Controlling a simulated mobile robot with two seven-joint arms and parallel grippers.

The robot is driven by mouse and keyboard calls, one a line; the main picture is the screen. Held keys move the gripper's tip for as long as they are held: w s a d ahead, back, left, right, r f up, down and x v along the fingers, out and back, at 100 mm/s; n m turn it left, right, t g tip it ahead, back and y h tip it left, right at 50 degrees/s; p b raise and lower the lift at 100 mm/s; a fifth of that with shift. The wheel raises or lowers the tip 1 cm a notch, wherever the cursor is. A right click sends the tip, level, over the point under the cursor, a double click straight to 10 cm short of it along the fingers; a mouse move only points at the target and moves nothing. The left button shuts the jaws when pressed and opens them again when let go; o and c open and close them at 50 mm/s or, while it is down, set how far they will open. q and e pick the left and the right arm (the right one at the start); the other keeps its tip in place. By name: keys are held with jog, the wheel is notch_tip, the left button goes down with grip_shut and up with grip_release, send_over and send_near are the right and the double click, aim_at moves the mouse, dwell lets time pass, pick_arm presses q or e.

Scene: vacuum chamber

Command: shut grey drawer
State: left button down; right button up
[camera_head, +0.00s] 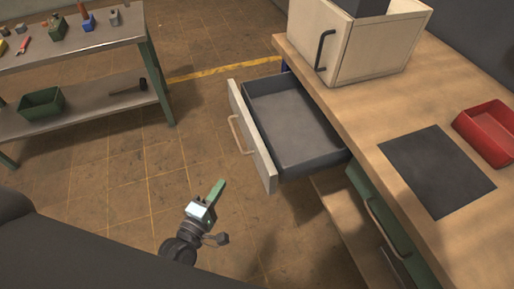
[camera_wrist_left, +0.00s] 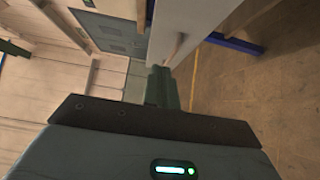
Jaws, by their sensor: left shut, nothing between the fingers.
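The grey drawer (camera_head: 262,150) stands pulled out from under the workbench, with a pale front panel, a bar handle (camera_head: 241,135) and an empty dark tray inside. My left gripper (camera_head: 220,186) has green fingers, shut and empty. In the head view it is in front of the drawer's front panel, a little left of its near end, with a visible gap between them. In the left wrist view the shut fingers (camera_wrist_left: 161,76) point toward the drawer front (camera_wrist_left: 187,22) and its handle (camera_wrist_left: 175,48); contact cannot be told there. My right gripper is not in view.
The wooden workbench (camera_head: 365,125) carries a pale cabinet (camera_head: 365,50), a dark mat (camera_head: 437,170) and a red tray (camera_head: 490,132). A green drawer (camera_head: 372,200) with a handle is below. A metal table (camera_head: 100,38) stands at left. The floor between is clear.

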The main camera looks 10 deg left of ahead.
pick_arm(q)
jog(key=shift+r, duration=0.1)
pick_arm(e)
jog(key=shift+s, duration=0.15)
pick_arm(q)
send_near(255, 148)
jog(key=w, duration=0.5)
jog(key=shift+w+d+r, duration=0.2)
jog(key=shift+w+d, duration=0.1)
jog(key=shift+d, duration=0.3)
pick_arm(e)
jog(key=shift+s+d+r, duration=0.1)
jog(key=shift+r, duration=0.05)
pick_arm(q)
jog(key=shift+d, duration=0.1)
